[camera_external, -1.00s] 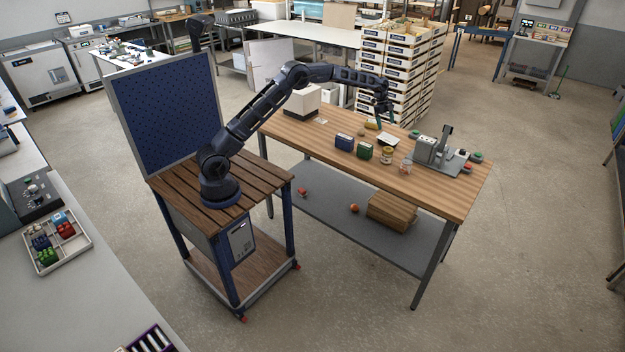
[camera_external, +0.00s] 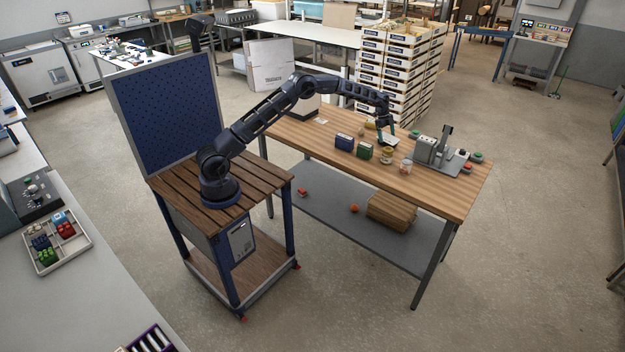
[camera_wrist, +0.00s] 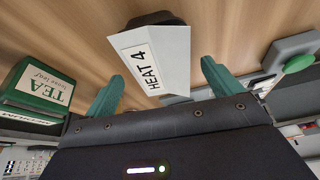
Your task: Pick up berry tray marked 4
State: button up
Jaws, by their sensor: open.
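A white, slanted-sided piece (camera_wrist: 155,58) with a black-edged label reading "HEAT 4" lies in the middle of the wrist view, on the wooden table. It looks like a small tray or holder; I cannot see inside it. My gripper (camera_wrist: 161,73) is open, with one green finger on each side of the piece and a visible gap to each. In the external view my gripper (camera_external: 387,136) points down at the table, and the white piece (camera_external: 392,141) shows small beside the fingers. I cannot tell how high the fingertips are.
A green TEA box (camera_wrist: 38,92) stands left in the wrist view. In the external view, a blue box (camera_external: 344,142), the green box (camera_external: 364,151), a jar (camera_external: 387,155) and a cup (camera_external: 406,166) stand nearby. A grey device (camera_external: 430,150) is to the right.

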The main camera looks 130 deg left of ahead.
aim_at(388, 139)
jog(key=shift+x, duration=1.5)
jog(key=c, duration=1.1)
jog(key=shift+c, duration=0.2)
jog(key=shift+r, duration=0.1)
